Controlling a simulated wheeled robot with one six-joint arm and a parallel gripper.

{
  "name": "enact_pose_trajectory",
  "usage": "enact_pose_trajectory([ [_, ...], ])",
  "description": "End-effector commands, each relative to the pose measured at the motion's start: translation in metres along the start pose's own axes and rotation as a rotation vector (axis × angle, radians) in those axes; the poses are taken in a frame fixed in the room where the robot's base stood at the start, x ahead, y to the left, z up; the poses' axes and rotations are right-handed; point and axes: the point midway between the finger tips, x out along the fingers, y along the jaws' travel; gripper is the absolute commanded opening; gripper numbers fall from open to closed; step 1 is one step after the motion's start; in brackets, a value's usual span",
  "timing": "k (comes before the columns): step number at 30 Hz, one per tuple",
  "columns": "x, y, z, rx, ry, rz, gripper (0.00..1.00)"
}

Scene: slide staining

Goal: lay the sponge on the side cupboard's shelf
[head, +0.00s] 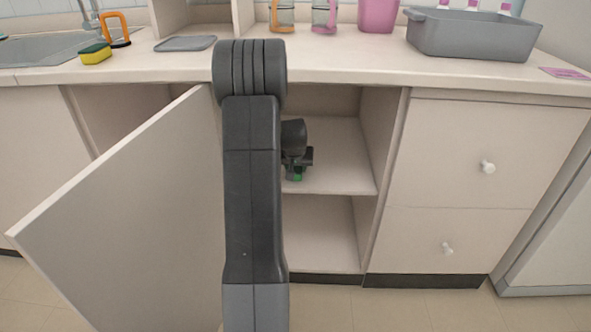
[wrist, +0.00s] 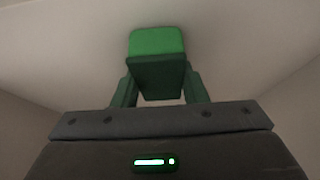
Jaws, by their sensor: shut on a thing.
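My gripper (head: 298,162) is inside the open side cupboard, in the upper compartment, low over the middle shelf (head: 345,165). It is shut on a green block-like thing, apparently the sponge (wrist: 157,42), bright green on one face and dark green on another. In the head view only a small green patch of it (head: 298,174) shows, and I cannot tell whether it touches the shelf. In the wrist view it sits between the two fingers (wrist: 160,88). My arm hides the left part of the compartment.
The cupboard door (head: 130,210) stands open on the left. A yellow and green sponge (head: 95,53) lies on the counter by the sink (head: 40,50). A grey basin (head: 470,35) stands on the counter. The shelf is clear right of my gripper. Drawers (head: 480,150) are to the right.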

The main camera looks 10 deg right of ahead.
Motion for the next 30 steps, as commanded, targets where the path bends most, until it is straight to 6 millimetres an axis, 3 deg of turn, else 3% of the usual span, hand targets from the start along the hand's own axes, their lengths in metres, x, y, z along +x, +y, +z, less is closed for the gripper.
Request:
enact_pose_trajectory([
  [8, 0.002, 0.0, 0.001, 0.0, 0.001, 0.0, 0.14],
  [9, 0.001, 0.0, 0.001, 0.0, 0.001, 0.0, 0.45],
  [12, 0.001, 0.0, 0.001, 0.0, 0.001, 0.0, 0.61],
  [23, -0.005, 0.0, -0.003, 0.0, 0.002, 0.0, 0.61],
  [30, -0.051, 0.0, -0.004, 0.0, 0.005, -0.001, 0.61],
])
